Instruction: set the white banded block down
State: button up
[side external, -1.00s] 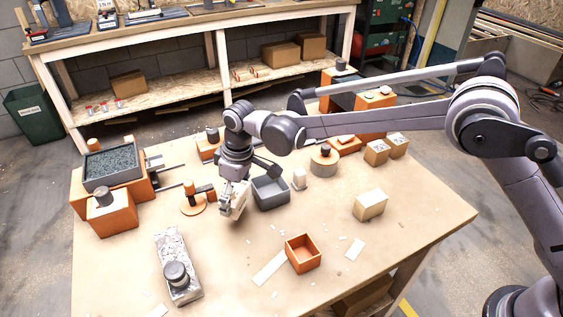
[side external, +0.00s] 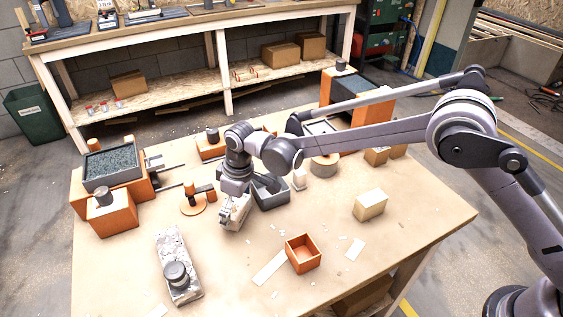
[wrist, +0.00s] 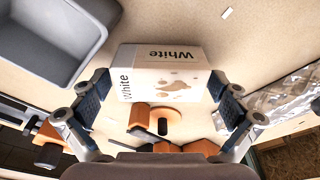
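The white banded block (wrist: 160,80) fills the space between my fingers in the wrist view. It has a pale brown band, the word "White" on two faces and brown blotches. My gripper (wrist: 162,92) has a finger against each side of the block and looks shut on it. In the side view my gripper (side external: 236,208) points down over the table, with the block at its fingertips, low and close to the tabletop. I cannot tell whether the block touches the table. The fingers hide part of it.
A grey open bin (side external: 272,196) stands just right of my gripper. An orange round stand (side external: 193,207) is to its left. A speckled slab (side external: 172,250) with a dark knob, an orange open box (side external: 303,257) and a tan block (side external: 370,204) stand nearer. Bare tabletop lies in front.

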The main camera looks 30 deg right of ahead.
aim_at(243, 207)
notch_tip(243, 207, up, 12)
jog(key=s+d, duration=0.1)
jog(key=d, duration=0.1)
jog(key=s+d+r+m+t, duration=0.1)
jog(key=s+d+r+m, duration=0.1)
jog(key=d+r, duration=0.45)
jog(key=s+d+r+m+t, duration=0.25)
jog(key=s+d, duration=0.25)
jog(key=d, duration=0.6)
jog(key=s+d+f+m+t, duration=0.1)
jog(key=s+d+m, duration=0.1)
jog(key=s+d, duration=0.5)
jog(key=s+d+f+m+t+h, duration=0.1)
jog(key=s+d+f+m, duration=0.1)
jog(key=s+d, duration=0.5)
jog(key=shift+s+f, duration=0.25)
jog(key=shift+s, duration=0.4)
jog(key=shift+s+d+f+m, duration=0.15)
jog(key=shift+s+d+m, duration=0.05)
jog(key=shift+d+m, duration=0.05)
jog(key=c, duration=0.4)
jog(key=shift+t, duration=0.25)
jog(key=c, duration=0.6)
